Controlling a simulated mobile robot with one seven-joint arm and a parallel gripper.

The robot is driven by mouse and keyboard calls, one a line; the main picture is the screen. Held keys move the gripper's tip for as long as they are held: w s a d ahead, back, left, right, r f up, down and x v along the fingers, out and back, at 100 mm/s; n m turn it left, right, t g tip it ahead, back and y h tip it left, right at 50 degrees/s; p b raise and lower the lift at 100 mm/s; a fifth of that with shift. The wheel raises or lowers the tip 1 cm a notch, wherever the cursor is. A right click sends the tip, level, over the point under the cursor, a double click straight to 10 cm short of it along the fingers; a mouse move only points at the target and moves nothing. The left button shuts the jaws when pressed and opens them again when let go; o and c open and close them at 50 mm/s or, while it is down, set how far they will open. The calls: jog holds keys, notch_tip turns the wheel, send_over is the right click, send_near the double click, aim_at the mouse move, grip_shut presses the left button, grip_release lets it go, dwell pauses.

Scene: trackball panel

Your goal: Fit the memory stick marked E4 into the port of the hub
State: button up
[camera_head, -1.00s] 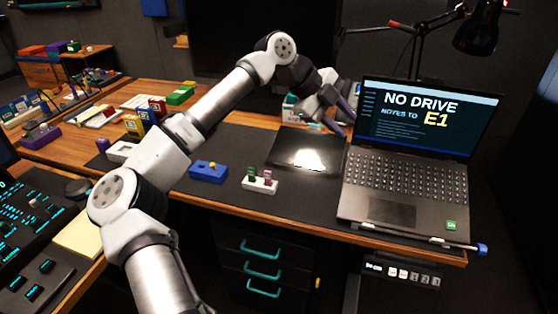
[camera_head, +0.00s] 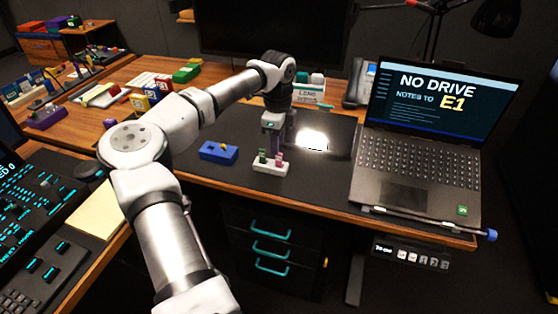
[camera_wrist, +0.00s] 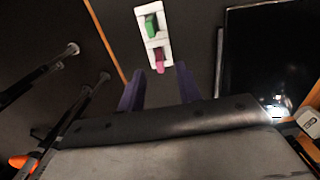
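A small white holder (camera_head: 270,168) stands near the desk's front edge with a green stick (camera_head: 262,157) and a pink stick (camera_head: 278,159) upright in it. The wrist view also shows the holder (camera_wrist: 157,43), the green stick (camera_wrist: 151,26) and the pink stick (camera_wrist: 159,61). No E4 mark is legible.
The open laptop (camera_head: 415,160) stands at the right, its screen reading "NO DRIVE, NOTES TO E1". A dark glossy pad (camera_head: 335,135) lies right of my gripper. Drawers with teal handles (camera_head: 270,248) are below the desk.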

aim_at(279, 155)
jog(key=shift+s+d+f+p, duration=0.1)
jog(key=shift+f+p, duration=0.3)
jog(key=shift+f, duration=0.95)
jog(key=shift+d+f+p, duration=0.1)
jog(key=shift+f+p, duration=0.25)
jog(key=shift+f, duration=0.95)
grip_shut()
